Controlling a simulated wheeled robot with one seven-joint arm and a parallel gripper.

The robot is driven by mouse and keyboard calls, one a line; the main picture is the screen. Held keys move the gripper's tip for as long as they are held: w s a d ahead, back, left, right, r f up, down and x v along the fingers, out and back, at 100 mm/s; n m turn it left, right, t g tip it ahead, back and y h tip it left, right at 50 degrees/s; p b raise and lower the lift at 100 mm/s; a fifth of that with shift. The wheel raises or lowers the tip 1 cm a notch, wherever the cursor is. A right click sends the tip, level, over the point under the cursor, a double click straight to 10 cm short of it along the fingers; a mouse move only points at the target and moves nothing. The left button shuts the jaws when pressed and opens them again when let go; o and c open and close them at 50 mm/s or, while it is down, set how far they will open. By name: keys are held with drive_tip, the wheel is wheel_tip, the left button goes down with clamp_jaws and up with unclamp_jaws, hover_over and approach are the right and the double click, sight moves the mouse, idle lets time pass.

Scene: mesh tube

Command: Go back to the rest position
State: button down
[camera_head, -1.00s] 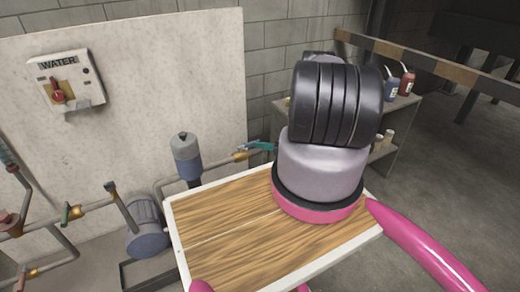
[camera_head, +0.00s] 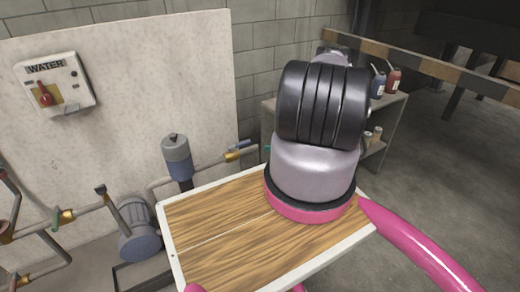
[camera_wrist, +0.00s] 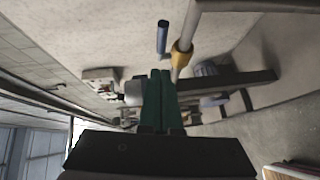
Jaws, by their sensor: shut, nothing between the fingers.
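My gripper (camera_wrist: 160,74) shows in the wrist view as two green fingers side by side, shut and empty. A blue valve handle (camera_wrist: 163,38) on a pipe with a brass fitting (camera_wrist: 181,56) lies just beyond the fingertips, apart from them in the picture. In the head view the blue handle (camera_head: 240,145) shows left of my black and lilac arm. The arm hides nearly all of my gripper there; only a small green bit shows at its left edge.
A wooden-topped, white-edged table (camera_head: 168,254) is under my arm. Pipes, a blue-grey canister (camera_head: 177,158) and a motor-like blue unit (camera_head: 138,243) stand at left. A WATER box (camera_head: 55,83) hangs on the panel. A shelf with bottles (camera_head: 393,80) is behind right. Floor is clear at right.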

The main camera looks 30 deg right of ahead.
drive_tip(key=w+a+r+n+g+y, duration=0.1)
drive_tip(key=w+a+r+n+g, duration=0.15)
drive_tip(key=r+n, duration=0.55)
drive_tip(key=w+a+r+n+g+y, duration=0.1)
drive_tip(key=w+r+n+g, duration=0.2)
drive_tip(key=r, duration=1)
drive_tip(key=s+a+r+n+g+h, duration=0.1)
drive_tip(key=a+r+n+g, duration=0.1)
drive_tip(key=a+r+n, duration=0.3)
drive_tip(key=s+a+r+n+g, duration=0.1)
drive_tip(key=r+n, duration=0.1)
drive_tip(key=r, duration=0.5)
drive_tip(key=a+r+n+g+h, duration=0.1)
drive_tip(key=a+r+n+g, duration=0.2)
drive_tip(key=r, duration=0.4)
drive_tip(key=s+a+r+n+h, duration=0.2)
drive_tip(key=s+a+r+n, duration=0.2)
drive_tip(key=s+r+n, duration=0.25)
drive_tip(key=s+a+r+n+h, duration=0.3)
drive_tip(key=s+a+r+n, duration=0.2)
drive_tip(key=r, duration=0.3)
drive_tip(key=s+a+r+n+t+h, duration=0.1)
drive_tip(key=s+r+n+t, duration=0.2)
drive_tip(key=s, duration=0.4)
drive_tip(key=s+a+r+n+t+h, duration=0.1)
drive_tip(key=s+r+n+t+h, duration=0.1)
drive_tip(key=s+r+n, duration=0.3)
drive_tip(key=shift+s+a+n+t, duration=0.4)
drive_tip(key=shift+s+n, duration=0.65)
drive_tip(key=shift+n, duration=0.6)
